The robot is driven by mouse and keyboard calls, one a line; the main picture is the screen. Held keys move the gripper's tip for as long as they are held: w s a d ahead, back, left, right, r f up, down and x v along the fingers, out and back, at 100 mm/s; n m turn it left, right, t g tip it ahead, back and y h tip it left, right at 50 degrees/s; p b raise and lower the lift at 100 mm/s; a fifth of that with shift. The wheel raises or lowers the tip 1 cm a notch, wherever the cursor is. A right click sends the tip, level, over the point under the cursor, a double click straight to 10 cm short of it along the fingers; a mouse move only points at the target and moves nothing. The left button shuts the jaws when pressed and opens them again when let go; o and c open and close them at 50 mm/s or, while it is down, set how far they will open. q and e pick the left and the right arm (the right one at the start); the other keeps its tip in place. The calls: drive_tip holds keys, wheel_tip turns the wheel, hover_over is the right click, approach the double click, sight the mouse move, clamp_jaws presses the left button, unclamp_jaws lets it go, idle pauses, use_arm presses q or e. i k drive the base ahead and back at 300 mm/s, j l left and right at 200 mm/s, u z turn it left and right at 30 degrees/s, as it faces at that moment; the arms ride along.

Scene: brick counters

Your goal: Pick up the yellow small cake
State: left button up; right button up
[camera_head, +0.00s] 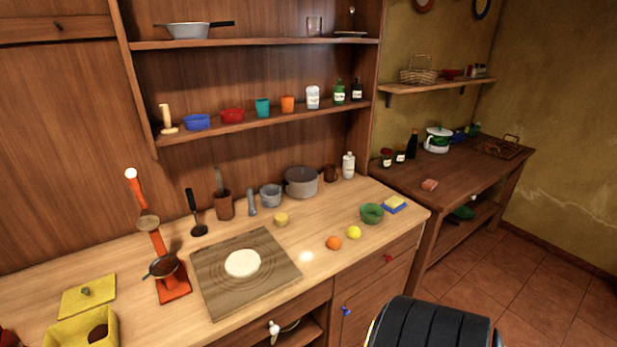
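A small round yellow piece (281,219), shaped like a short cylinder, sits on the wooden counter behind the cutting board (215,285); it looks like the small cake. A flat yellow block (396,201) lies on a blue base (391,209) near the counter's right end; I cannot tell what it is. A yellow lemon-like ball (354,232) lies beside an orange ball (334,243). Neither of my grippers shows in the head view.
A white dough disc (242,263) lies on the board. A yellow box (65,332) is at lower left. Shelves hang above.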

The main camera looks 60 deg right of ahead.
sight(280, 219)
drive_tip(key=z, duration=1.55)
drive_tip(key=i+l+u, duration=0.15)
drive_tip(key=l+u, duration=0.3)
drive_tip(key=i+l+u, duration=0.15)
drive_tip(key=u, duration=0.25)
drive_tip(key=l+u, duration=0.45)
